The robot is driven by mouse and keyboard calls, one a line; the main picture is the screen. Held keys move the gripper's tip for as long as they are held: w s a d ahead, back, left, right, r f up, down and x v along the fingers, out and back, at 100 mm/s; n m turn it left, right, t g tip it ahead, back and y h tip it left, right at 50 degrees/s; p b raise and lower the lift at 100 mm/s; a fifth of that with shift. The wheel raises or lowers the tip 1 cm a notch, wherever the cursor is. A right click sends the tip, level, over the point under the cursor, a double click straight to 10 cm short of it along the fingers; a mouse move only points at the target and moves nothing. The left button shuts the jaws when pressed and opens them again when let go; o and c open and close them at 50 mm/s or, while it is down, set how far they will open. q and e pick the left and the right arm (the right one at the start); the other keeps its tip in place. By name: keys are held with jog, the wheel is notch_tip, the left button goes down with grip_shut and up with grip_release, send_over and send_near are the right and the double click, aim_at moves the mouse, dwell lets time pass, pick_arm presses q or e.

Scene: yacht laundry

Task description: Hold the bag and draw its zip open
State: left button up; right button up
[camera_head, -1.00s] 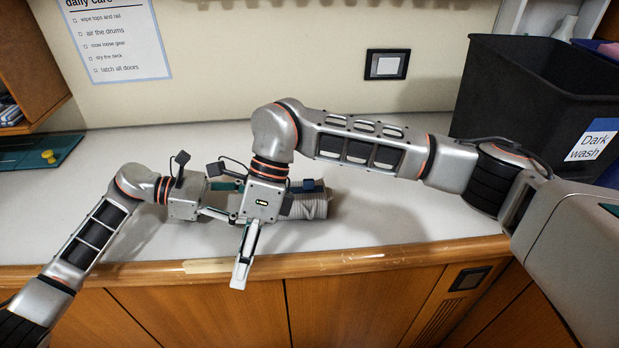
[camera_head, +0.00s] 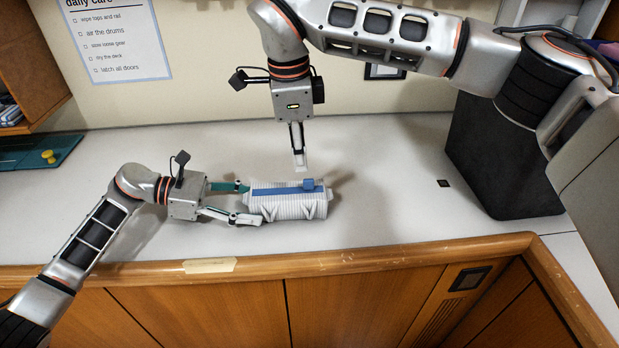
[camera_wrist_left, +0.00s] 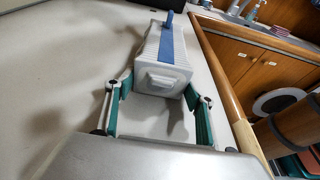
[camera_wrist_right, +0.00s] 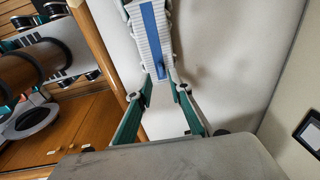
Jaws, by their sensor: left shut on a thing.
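The bag (camera_head: 285,208) is a pale grey ribbed pouch lying on the counter, with a blue zip strip (camera_head: 268,197) along its top. The blue zip pull (camera_head: 309,184) stands up near the right end of the strip. It also shows at the far end of the bag in the left wrist view (camera_wrist_left: 168,20). My left gripper (camera_head: 248,203) is shut on the bag's left end, one finger on each side. My right gripper (camera_head: 301,168) points down above the bag, its fingers apart and empty. In the right wrist view the pull (camera_wrist_right: 166,73) appears just beyond the fingertips.
A black bin (camera_head: 500,165) stands on the counter at the right, partly hidden by my right arm. A green board with a yellow knob (camera_head: 47,155) lies at the far left. The counter around the bag is clear. Its wooden front edge (camera_head: 350,262) runs nearby.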

aim_at(303, 185)
jog(key=shift+w+d+f, duration=0.1)
jog(key=shift+w+f, duration=0.1)
jog(key=shift+f, duration=1.6)
jog(key=shift+w+d+f, duration=0.1)
jog(key=shift+w+f, duration=0.05)
jog(key=shift+f, duration=1.6)
grip_shut()
